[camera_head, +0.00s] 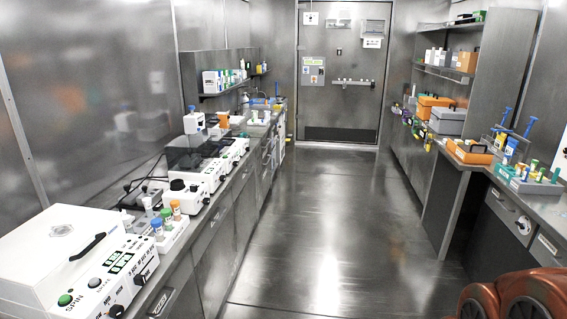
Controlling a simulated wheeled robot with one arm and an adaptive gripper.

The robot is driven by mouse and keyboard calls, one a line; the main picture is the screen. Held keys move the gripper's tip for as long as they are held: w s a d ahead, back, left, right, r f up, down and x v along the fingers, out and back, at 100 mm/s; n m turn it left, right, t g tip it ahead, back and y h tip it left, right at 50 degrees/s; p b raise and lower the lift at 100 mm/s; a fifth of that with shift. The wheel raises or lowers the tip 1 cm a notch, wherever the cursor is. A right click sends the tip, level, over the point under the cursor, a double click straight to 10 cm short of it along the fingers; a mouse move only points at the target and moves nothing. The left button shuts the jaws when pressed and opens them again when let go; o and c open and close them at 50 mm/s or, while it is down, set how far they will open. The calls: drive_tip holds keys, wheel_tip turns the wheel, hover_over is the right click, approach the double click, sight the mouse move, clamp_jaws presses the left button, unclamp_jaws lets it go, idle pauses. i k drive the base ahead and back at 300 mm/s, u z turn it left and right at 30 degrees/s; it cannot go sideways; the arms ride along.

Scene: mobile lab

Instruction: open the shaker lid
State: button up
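A white device with a dark see-through lid (192,148) stands on the left bench, beyond the nearest machines; it looks like the shaker. Its lid appears to be down, but it is small in view and I cannot be sure. Its white front carries small controls. Nearer to me is a large white machine (62,240) with a closed white lid, a black handle, green displays and the word SPIN on its front. My gripper is not in view.
The left bench also holds a white rack with capped tubes (168,232) and a small white device with a black knob (186,193). The right bench (545,205) carries boxes and racks. The floor aisle (320,220) between the benches is clear up to the far door (342,75).

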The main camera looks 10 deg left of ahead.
sight(217, 133)
drive_tip(key=u, duration=0.5)
drive_tip(key=i, duration=1.35)
drive_tip(key=z, duration=1.35)
drive_tip(key=i, duration=0.9)
drive_tip(key=u, duration=2.75)
drive_tip(key=i, duration=0.5)
drive_tip(key=z, duration=0.05)
